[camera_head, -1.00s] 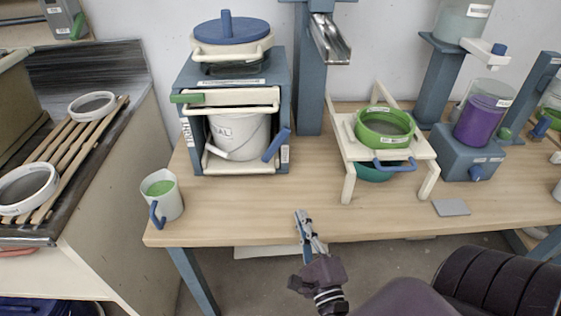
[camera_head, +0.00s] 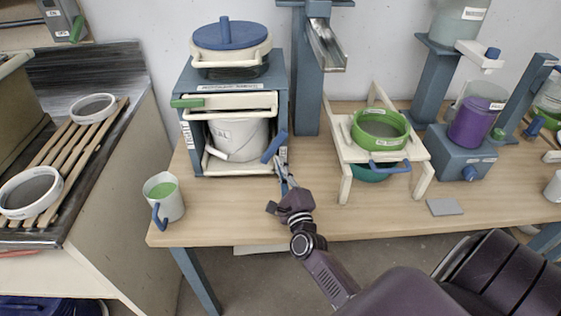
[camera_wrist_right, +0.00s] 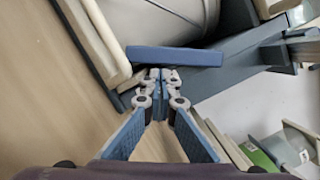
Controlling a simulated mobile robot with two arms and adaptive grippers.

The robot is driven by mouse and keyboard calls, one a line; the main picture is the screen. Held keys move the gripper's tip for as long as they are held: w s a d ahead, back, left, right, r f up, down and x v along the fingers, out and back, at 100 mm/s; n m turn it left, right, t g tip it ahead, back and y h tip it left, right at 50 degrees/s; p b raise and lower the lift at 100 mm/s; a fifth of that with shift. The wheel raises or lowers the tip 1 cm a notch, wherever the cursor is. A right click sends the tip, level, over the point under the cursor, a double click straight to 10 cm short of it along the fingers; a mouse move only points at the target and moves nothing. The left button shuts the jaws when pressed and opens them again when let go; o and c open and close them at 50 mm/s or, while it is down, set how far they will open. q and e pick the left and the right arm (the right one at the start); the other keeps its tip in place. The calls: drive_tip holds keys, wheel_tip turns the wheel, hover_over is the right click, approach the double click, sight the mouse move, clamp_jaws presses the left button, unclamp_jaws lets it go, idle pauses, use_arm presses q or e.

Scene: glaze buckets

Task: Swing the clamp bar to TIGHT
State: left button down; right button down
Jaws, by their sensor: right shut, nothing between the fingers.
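A blue bar (camera_head: 274,146), which I take for the clamp bar, sits tilted at the right front of the blue-grey press frame (camera_head: 283,110). In the right wrist view the blue bar (camera_wrist_right: 175,56) lies crosswise just beyond the fingertips. My right gripper (camera_head: 281,161) is shut and empty, with its tips close to the bar's lower end. I cannot tell whether they touch it. The right gripper's tips (camera_wrist_right: 160,76) also show together in the wrist view. A white bucket (camera_head: 238,138) stands inside the frame. My left gripper is not in view.
A blue-lidded pot (camera_head: 232,35) sits on top of the frame. A mug (camera_head: 163,198) of green glaze stands at the table's left corner. A white stand (camera_head: 345,151) with a green sieve (camera_head: 380,130) is to the right.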

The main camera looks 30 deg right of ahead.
drive_tip(key=shift+w+d, duration=0.15)
drive_tip(key=shift+w, duration=0.25)
drive_tip(key=shift+w+m+b, duration=0.1)
drive_tip(key=shift+m+b, duration=0.2)
drive_tip(key=shift+b, duration=0.05)
drive_tip(key=shift+a, duration=0.2)
